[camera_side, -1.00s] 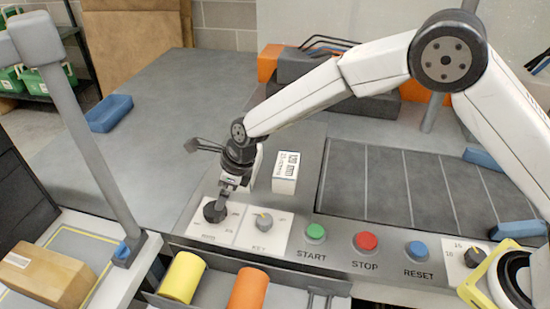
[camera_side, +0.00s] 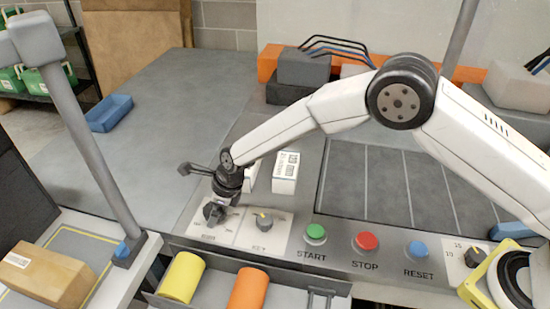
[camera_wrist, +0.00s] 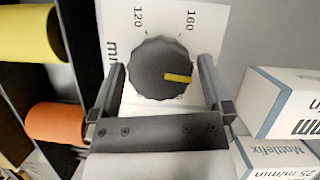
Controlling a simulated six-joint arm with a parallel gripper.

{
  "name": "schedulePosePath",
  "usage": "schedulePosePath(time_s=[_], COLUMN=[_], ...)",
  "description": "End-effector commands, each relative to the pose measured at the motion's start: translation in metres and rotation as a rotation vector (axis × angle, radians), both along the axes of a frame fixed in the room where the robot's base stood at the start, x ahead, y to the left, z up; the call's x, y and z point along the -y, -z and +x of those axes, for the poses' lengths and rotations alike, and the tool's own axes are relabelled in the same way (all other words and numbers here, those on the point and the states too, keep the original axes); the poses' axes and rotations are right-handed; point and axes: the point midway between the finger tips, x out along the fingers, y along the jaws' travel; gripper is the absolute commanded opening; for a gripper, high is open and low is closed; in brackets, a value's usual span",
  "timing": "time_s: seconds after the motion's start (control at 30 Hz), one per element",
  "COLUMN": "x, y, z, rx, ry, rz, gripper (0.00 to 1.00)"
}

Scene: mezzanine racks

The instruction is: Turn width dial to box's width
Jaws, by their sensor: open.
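The dark round dial (camera_wrist: 150,78) sits on a white plate (camera_wrist: 120,12) in the wrist view, with marks reading 120 and 160. Its yellow pointer points right and slightly down, past the 160 mark; a lower mark is partly hidden. My gripper (camera_wrist: 162,64) is open, with one finger on each side of the dial. I cannot tell whether the fingers touch it. In the side view my gripper (camera_side: 216,207) is down over the dial, mostly covering it. A brown cardboard box (camera_side: 42,276) with a white label lies on the left; its label is unreadable.
Start (camera_side: 316,233), stop (camera_side: 366,242) and reset (camera_side: 417,248) buttons follow along the panel. A small white box (camera_side: 286,172) stands behind. Yellow (camera_side: 183,277) and orange (camera_side: 247,289) rolls lie in front.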

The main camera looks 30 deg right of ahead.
Motion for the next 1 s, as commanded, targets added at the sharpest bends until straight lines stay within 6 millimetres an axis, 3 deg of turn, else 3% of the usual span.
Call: schedulePosePath(time_s=[0.23, 0.47, 1.0], x=[-0.0002, 0.0000, 0.0008], y=[0.0004, 0.0004, 0.0008], z=[-0.0001, -0.0001, 0.0000], rx=[0.000, -0.001, -0.002], ry=[0.000, 0.000, -0.088], rz=[0.000, -0.001, -0.001], gripper=[0.97, 0.25, 0.25])
